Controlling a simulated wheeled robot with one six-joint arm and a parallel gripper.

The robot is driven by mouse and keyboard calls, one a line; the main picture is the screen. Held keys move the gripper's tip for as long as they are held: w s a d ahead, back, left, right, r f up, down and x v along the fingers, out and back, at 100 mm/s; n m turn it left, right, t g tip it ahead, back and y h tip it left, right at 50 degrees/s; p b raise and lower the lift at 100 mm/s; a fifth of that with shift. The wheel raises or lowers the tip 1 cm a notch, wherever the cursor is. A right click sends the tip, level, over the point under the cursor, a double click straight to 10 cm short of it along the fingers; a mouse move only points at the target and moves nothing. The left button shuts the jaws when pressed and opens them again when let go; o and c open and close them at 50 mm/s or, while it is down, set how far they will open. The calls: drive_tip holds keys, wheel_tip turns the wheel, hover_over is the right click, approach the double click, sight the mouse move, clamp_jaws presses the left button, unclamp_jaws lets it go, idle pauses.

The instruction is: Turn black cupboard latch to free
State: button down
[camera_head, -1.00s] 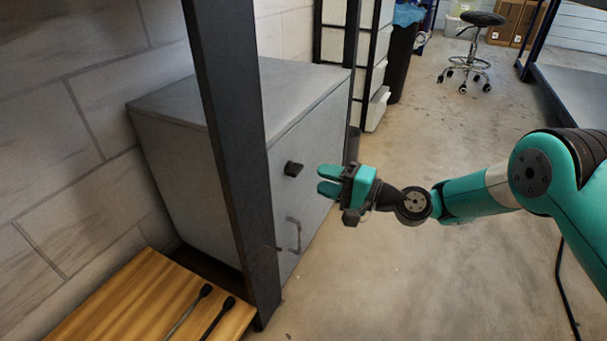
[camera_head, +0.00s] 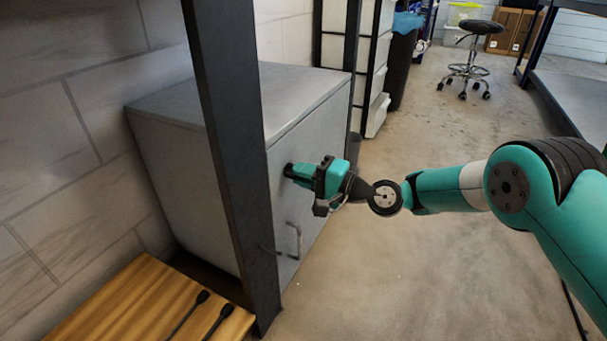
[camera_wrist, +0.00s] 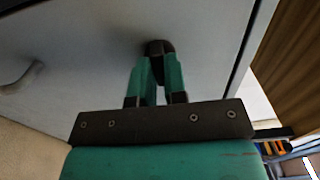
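The grey cupboard (camera_head: 305,142) stands left of centre in the head view. Its black latch (camera_head: 288,170) is a small dark block on the upper front, mostly hidden by my fingers there. In the wrist view the latch (camera_wrist: 159,47) shows at the fingertips. My gripper (camera_head: 296,172) has teal fingers, which also show in the wrist view (camera_wrist: 158,68). They are close together, with one on each side of the latch, and look shut on it. How far the latch is turned cannot be told.
A grey bar handle (camera_head: 298,240) sits on the cupboard front below the latch. A dark upright post (camera_head: 233,160) stands just left of the gripper. A wooden surface (camera_head: 130,310) holds two black-tipped rods at lower left. The floor to the right is open.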

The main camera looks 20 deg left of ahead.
drive_tip(key=shift+n, duration=0.3)
drive_tip(key=shift+n+b, duration=2.55)
drive_tip(key=shift+n, duration=6.15)
drive_tip(key=c, duration=1.2)
unclamp_jaws()
drive_tip(key=shift+o, duration=0.2)
drive_tip(key=shift+d, duration=0.1)
